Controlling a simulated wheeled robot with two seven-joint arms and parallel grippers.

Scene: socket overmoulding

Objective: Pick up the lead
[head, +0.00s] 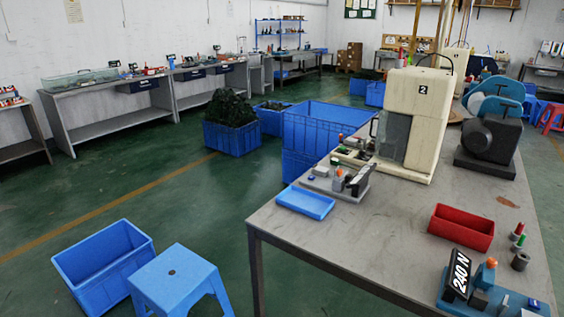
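Neither of my grippers is in the head view. I cannot pick out a single lead for certain. A dark tangled heap (230,107) fills a blue crate (233,140) on the floor, too far off to tell what it is made of. On the grey workbench (380,235) at the right, a shallow blue tray (305,202) lies near the left edge and looks empty. A small grey fixture (340,184) with an orange-topped part stands behind it. A cream machine (415,115) marked "2" stands farther back.
A red bin (461,227) and a blue-based fixture with a "240 N" sign (459,272) stand on the bench's right side. A blue stool (178,280) and an empty blue bin (103,264) are on the floor at lower left. The bench's front middle is clear.

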